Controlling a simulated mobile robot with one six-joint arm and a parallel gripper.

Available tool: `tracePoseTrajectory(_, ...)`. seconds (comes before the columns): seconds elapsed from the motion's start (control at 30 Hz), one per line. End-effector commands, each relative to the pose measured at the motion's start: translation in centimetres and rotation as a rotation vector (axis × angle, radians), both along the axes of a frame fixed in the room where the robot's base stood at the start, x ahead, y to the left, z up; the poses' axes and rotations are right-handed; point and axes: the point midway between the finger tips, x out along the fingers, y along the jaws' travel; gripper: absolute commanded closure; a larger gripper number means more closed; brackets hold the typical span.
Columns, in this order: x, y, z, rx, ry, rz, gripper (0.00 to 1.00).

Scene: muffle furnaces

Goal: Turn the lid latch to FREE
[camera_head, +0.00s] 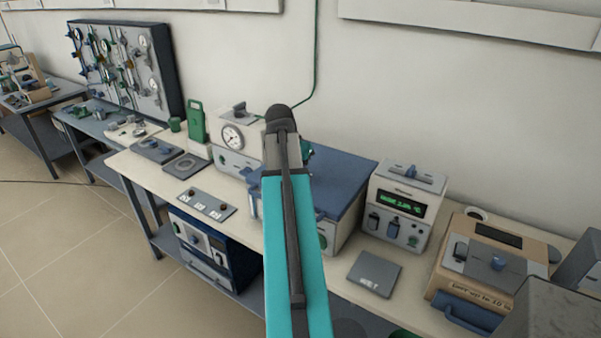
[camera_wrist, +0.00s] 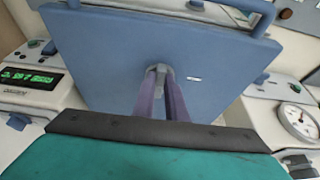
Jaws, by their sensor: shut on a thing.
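The furnace's broad blue lid (camera_head: 335,180) lies behind my teal arm in the head view; it fills the middle of the wrist view (camera_wrist: 110,60). A small grey lid latch (camera_wrist: 160,70) stands near the lid's middle, with a small white label (camera_wrist: 194,79) to its right. My gripper (camera_wrist: 162,86) has its two purple-looking fingers closed on the latch, one on each side. The fingers hide part of the latch, and its turned position cannot be read. In the head view my arm hides the gripper and latch.
A box with a green display (camera_head: 400,205) stands right of the furnace, and a dial gauge unit (camera_head: 235,138) stands left. A grey flat pad (camera_head: 374,273) lies on the bench in front of the display box. A blue bar handle (camera_wrist: 265,20) runs along the lid's edge.

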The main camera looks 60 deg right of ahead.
Motion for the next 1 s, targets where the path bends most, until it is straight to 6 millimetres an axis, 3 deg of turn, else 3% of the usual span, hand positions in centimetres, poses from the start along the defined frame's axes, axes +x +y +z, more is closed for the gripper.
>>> tracePoseTrajectory(0.47,0.01,-0.09,0.06,-0.002,0.000,-0.019,1.00)
tracePoseTrajectory(0.5,0.00,-0.10,0.05,-0.002,0.000,-0.019,0.83)
tracePoseTrajectory(0.6,-0.01,-0.09,0.05,-0.002,0.000,-0.018,0.70)
tracePoseTrajectory(1.0,0.00,0.02,0.16,0.000,0.000,-0.017,0.70)
